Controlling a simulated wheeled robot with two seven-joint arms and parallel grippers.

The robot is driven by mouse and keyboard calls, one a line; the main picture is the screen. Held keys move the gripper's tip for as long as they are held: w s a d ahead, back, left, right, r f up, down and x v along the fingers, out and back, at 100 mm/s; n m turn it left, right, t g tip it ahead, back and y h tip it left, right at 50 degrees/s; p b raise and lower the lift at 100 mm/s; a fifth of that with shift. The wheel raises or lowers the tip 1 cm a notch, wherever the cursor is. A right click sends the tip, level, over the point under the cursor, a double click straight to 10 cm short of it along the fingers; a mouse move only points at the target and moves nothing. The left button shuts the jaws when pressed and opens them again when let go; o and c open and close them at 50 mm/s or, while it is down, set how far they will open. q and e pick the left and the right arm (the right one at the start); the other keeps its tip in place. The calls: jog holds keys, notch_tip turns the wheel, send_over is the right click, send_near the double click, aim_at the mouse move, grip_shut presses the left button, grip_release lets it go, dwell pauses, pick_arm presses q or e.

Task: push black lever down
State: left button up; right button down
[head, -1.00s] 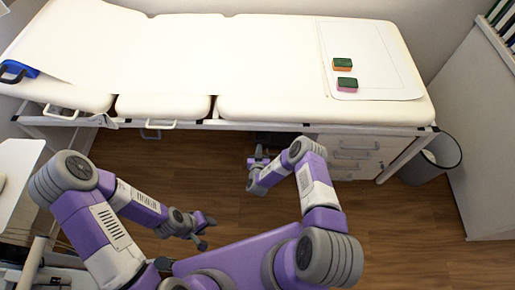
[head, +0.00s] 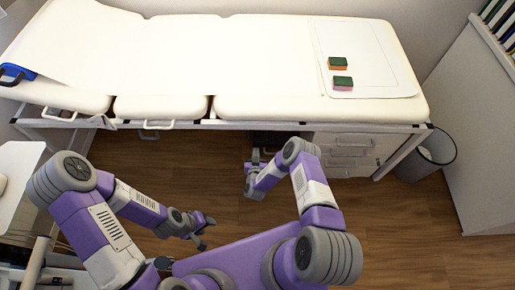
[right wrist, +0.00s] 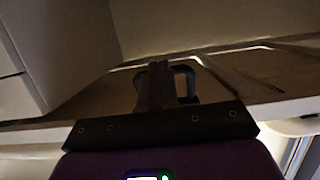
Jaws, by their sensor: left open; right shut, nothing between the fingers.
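A dark loop-shaped part, which looks like the black lever (right wrist: 191,83), shows in the right wrist view under the pale couch frame, just behind and right of my right fingers. I cannot tell whether they touch it. My right gripper (right wrist: 155,86) is shut with nothing between its fingers. In the head view my right gripper (head: 255,158) is low at the couch's front edge, left of the drawers; the lever is not clear there. My left gripper (head: 207,231) is open and empty above the floor, well away from the couch.
A bin (head: 428,158) is at the right. The wooden floor (head: 400,220) is clear.

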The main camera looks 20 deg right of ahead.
pick_arm(q)
jog(key=shift+s+r+p, duration=0.15)
jog(key=shift+r+p, duration=0.15)
jog(key=shift+r, duration=0.35)
pick_arm(e)
jog(key=s+a+f, duration=0.3)
jog(key=s+f, duration=0.2)
jog(key=s, duration=0.3)
jog(key=shift+s+f, duration=0.15)
jog(key=shift+s, duration=0.2)
jog(key=s+a+r+n+g+y+p, duration=0.1)
jog(key=s+a+r+g+y+p, duration=0.1)
jog(key=a+r+g+y, duration=0.35)
pick_arm(q)
notch_tip(320, 180, up, 3)
jog(key=shift+f+p, duration=0.1)
jog(key=shift+p, duration=0.3)
pick_arm(e)
jog(key=s+r+g+y, duration=0.3)
jog(key=s+r+g, duration=0.5)
jog(key=s+r, duration=0.6)
jog(key=shift+s+a+y, duration=0.2)
jog(key=shift+s+y, duration=0.15)
jog(key=shift+s, duration=0.85)
